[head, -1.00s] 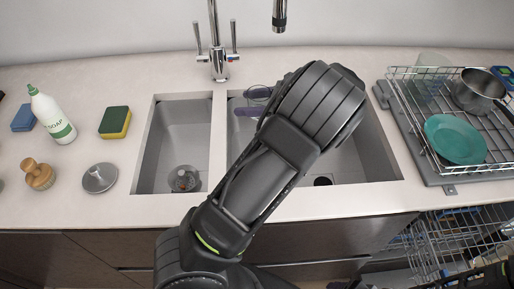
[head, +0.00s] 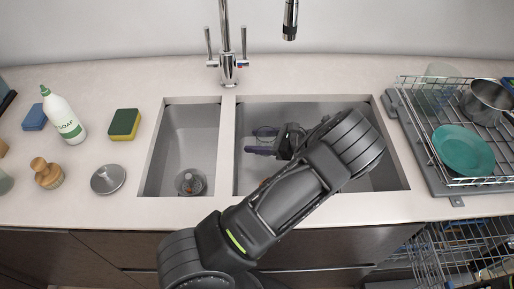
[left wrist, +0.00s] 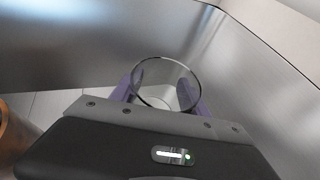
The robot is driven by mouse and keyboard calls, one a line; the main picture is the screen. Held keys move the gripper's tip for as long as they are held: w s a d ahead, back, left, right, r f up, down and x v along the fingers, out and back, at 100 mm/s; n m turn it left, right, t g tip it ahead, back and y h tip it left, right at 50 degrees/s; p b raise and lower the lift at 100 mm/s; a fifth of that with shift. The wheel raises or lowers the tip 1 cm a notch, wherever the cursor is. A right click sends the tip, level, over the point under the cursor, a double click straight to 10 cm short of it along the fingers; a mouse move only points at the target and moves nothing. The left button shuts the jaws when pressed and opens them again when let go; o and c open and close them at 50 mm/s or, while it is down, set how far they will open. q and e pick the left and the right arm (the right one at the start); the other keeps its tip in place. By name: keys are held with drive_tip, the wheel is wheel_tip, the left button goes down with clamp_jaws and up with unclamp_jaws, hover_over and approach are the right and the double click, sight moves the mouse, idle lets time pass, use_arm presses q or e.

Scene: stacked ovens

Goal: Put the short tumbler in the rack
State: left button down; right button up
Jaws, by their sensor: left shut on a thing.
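The short tumbler, a clear glass (head: 265,131), is in the large right sink basin. It shows more clearly in the left wrist view (left wrist: 168,100), with its round rim towards the camera. My left gripper (head: 259,149) has purple fingers, which stand on both sides of the glass (left wrist: 165,90), shut on it. The forearm hides part of the basin. I cannot tell whether the glass touches the basin floor. The wire rack (head: 425,143) stands on the counter at the right. My right gripper is not in view.
The rack holds a teal plate (head: 463,150), a metal pot (head: 487,102) and a clear glass (head: 440,72) at the back. The tap (head: 227,66) stands behind the sink. A brown object (left wrist: 10,135) lies left of the gripper. Soap bottle (head: 64,117) and sponge (head: 124,124) are left.

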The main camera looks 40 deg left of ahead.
use_arm(q)
wheel_tip(320, 180, down, 4)
drive_tip(key=shift+r, duration=0.15)
idle(0.3)
drive_tip(key=c, duration=0.6)
unclamp_jaws()
drive_tip(key=shift+f, duration=0.2)
drive_tip(key=shift+o, duration=0.2)
